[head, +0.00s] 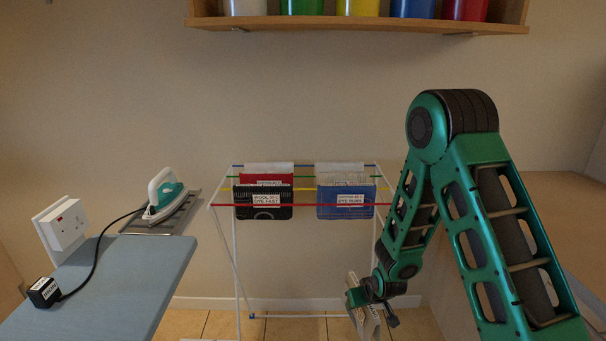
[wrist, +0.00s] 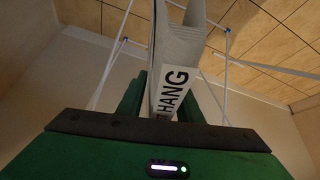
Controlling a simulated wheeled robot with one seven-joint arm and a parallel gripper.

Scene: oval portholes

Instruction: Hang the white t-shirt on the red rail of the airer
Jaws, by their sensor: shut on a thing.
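My gripper (head: 362,296) is low at the right front of the airer, below the height of its rails. It is shut on the folded white t-shirt (head: 369,323), which hangs down from the jaws and looks greyish. In the wrist view the t-shirt (wrist: 182,35) runs away from the jaws, with a band lettered "HANG". The airer's red rail (head: 300,205) is the front rail. Its middle lies in front of the hung clothes, and no cloth is seen folded over it. The right end of the rail is near my arm.
A black garment (head: 262,212) and a blue garment (head: 345,212) hang on the airer (head: 236,255), with red and white cloth behind. An ironing board (head: 120,295) with an iron (head: 163,195) stands left. A shelf (head: 360,24) with coloured tubs is above. A wooden surface (head: 560,190) is right.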

